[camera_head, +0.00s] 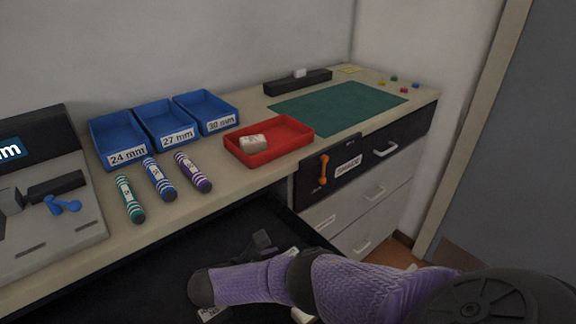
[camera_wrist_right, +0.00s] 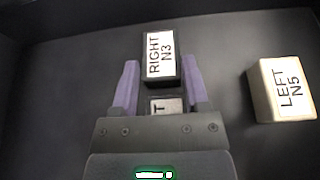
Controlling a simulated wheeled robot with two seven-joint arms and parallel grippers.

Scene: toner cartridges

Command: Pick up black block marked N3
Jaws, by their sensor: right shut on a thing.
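In the right wrist view, a black block (camera_wrist_right: 160,60) with a white label reading "RIGHT N3" stands between the purple fingertips of my right gripper (camera_wrist_right: 162,72). The gripper is shut on it, above or at the dark drawer floor. Part of a second labelled block (camera_wrist_right: 166,105), showing a "T", lies between the fingers nearer the palm. A cream block (camera_wrist_right: 280,90) marked "LEFT N5" stands to the right, apart from the gripper. In the head view my purple right arm reaches into the open drawer (camera_head: 130,275), and I cannot make out its fingers. My left gripper is not in view.
Blue bins (camera_head: 165,122) marked 24, 27 and 30 mm stand on the counter, with striped cylinders (camera_head: 158,180) before them. A red tray (camera_head: 290,142) holds a white block (camera_head: 253,142). A green mat (camera_head: 340,107) lies behind. Drawer walls surround the right gripper.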

